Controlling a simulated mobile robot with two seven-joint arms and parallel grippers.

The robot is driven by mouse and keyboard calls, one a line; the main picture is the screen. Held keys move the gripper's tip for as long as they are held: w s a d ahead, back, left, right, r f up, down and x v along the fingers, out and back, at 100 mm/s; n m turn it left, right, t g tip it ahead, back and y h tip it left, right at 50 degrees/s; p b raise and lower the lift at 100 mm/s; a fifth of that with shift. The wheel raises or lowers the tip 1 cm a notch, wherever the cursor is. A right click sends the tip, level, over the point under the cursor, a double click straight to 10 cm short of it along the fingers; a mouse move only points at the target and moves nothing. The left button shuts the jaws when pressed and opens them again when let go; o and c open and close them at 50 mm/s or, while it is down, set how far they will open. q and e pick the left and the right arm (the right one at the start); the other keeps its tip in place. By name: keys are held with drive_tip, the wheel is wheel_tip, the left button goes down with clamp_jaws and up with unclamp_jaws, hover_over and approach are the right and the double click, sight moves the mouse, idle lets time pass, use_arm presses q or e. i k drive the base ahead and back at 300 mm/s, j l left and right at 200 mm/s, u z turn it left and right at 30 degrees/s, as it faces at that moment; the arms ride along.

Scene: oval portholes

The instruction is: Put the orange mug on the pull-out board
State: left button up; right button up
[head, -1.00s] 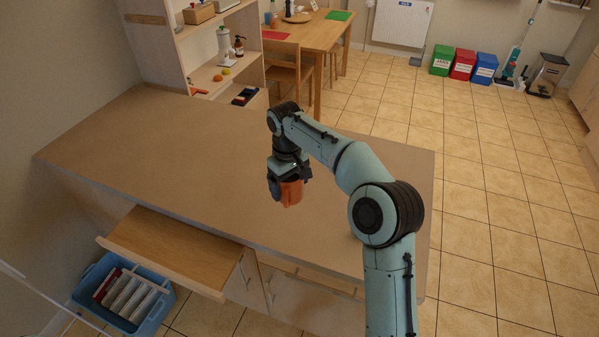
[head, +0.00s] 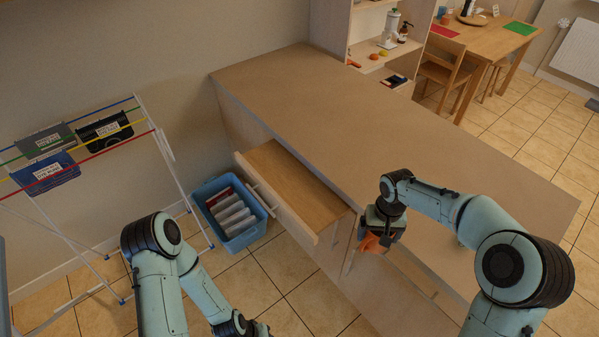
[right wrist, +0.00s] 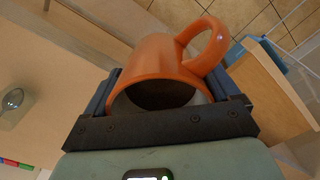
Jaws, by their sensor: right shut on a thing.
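The orange mug (head: 371,244) is held by my right gripper (head: 379,232), in front of the counter's near edge and to the right of the pull-out board. In the right wrist view the mug (right wrist: 165,58) sits between the jaws, its open mouth facing the camera and its handle at the upper right. The pull-out board (head: 295,190) sticks out from the counter front, and its top is bare. It appears to be the wooden panel (right wrist: 262,92) at right in the right wrist view. My left gripper (head: 248,329) is at the bottom edge, partly cut off; its jaws are unclear.
A blue crate (head: 243,236) with white and red items stands on the floor left of the board. A drying rack (head: 165,160) with hung baskets stands at the left. A shelf unit (head: 345,40) stands behind.

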sight(293, 178)
drive_tip(key=i+j+z, duration=0.2)
drive_tip(key=j, duration=0.2)
drive_tip(key=i+j+z, duration=0.15)
drive_tip(key=j, duration=0.25)
drive_tip(key=i+j+z, duration=0.2)
drive_tip(key=j, duration=0.25)
drive_tip(key=j+z, duration=0.15)
drive_tip(key=j, duration=0.3)
